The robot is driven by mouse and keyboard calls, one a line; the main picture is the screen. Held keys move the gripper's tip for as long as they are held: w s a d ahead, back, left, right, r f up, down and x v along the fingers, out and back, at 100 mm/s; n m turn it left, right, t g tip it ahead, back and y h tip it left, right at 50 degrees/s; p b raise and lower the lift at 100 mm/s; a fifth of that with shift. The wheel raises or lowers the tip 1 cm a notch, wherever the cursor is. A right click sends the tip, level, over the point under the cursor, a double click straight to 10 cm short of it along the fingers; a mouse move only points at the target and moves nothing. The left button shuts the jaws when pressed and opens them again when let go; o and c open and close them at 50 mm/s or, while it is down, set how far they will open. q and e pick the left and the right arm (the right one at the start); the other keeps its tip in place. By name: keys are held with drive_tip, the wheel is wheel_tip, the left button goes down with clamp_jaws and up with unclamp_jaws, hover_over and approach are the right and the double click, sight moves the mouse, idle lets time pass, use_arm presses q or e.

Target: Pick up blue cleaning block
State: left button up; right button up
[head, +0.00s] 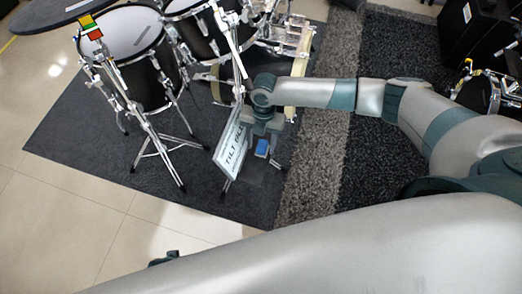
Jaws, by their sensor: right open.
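The blue cleaning block (262,147) is small and shows just below my right gripper (261,138) in the head view. My right arm comes in from the right and the gripper points down over the block. The gripper is open, its fingers close to the block's upper end. I cannot tell whether they touch it. The surface directly under the block is dark and hard to make out. My left gripper is not clearly visible.
A dark mat (85,140) lies below.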

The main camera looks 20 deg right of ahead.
sight(262, 148)
drive_tip(key=shift+s+f, duration=0.2)
drive_tip(key=shift+f, duration=0.85)
drive_tip(key=shift+a+f, duration=0.1)
drive_tip(key=shift+f, duration=0.1)
use_arm(q)
drive_tip(key=shift+w+f, duration=0.15)
drive_tip(key=shift+f, duration=0.05)
use_arm(e)
drive_tip(key=shift+c, duration=0.6)
drive_tip(key=c, duration=1)
use_arm(q)
drive_tip(key=shift+s+f, duration=0.2)
drive_tip(key=shift+s, duration=0.5)
use_arm(e)
drive_tip(key=shift+c, duration=0.2)
